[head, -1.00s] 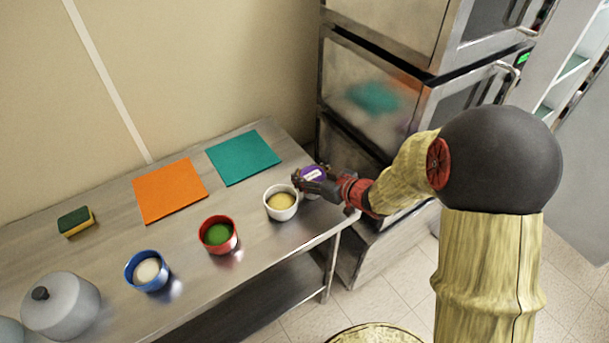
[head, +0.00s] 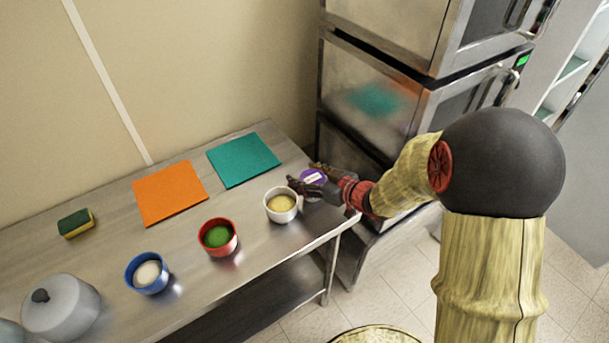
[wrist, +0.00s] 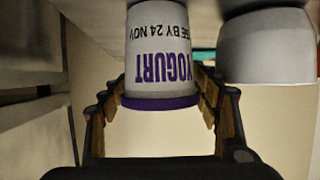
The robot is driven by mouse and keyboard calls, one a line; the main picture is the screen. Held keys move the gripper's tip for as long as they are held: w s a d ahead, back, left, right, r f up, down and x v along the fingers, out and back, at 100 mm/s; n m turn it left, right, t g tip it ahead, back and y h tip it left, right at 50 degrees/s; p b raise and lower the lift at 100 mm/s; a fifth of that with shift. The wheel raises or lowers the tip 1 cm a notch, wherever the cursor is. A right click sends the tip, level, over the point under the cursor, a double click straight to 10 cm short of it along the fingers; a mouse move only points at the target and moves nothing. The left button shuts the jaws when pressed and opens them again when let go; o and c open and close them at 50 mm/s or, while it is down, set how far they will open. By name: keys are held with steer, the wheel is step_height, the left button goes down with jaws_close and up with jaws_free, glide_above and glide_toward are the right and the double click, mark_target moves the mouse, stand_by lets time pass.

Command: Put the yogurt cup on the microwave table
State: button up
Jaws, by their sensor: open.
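The yogurt cup (head: 313,176) has a purple lid and stands at the right end of the steel table (head: 180,225), beside stacked glass-fronted appliances. In the wrist view the white yogurt cup (wrist: 160,50) appears upside down, with purple YOGURT lettering and its purple rim towards me. My gripper (head: 304,178) is open, with its fingers on either side of the cup. In the wrist view a gap shows beside the cup at the gripper (wrist: 160,88). The cup's lower part is hidden by the gripper in the head view.
A white bowl (head: 281,211) with yellowish contents stands close left of my gripper. Further left are a red bowl (head: 227,249), a blue bowl (head: 136,282) and a grey lidded pot (head: 62,310). Orange (head: 168,192) and teal (head: 243,160) mats lie behind. The stacked appliances (head: 370,95) rise at right.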

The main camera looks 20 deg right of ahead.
steer(key=p+v, duration=0.4)
steer(key=v, duration=0.8)
steer(key=w+d+r+m+h, duration=0.2)
steer(key=w+d+r+h, duration=0.1)
steer(key=d+r+h, duration=0.3)
steer(key=s+d+r+m+g+h, duration=0.2)
steer(key=s+r+h, duration=0.25)
steer(key=r, duration=0.25)
steer(key=s+a+r+m+g+y, duration=0.1)
steer(key=s+a+g+y, duration=0.1)
steer(key=s+a, duration=0.4)
steer(key=s+a+r+g+y, duration=0.1)
steer(key=s+a, duration=0.5)
steer(key=s, duration=0.6)
steer(key=shift+s+r+m+g+y, duration=0.2)
steer(key=shift+r+m+g+y, duration=0.2)
steer(key=shift+g, duration=0.2)
steer(key=shift+c, duration=0.8)
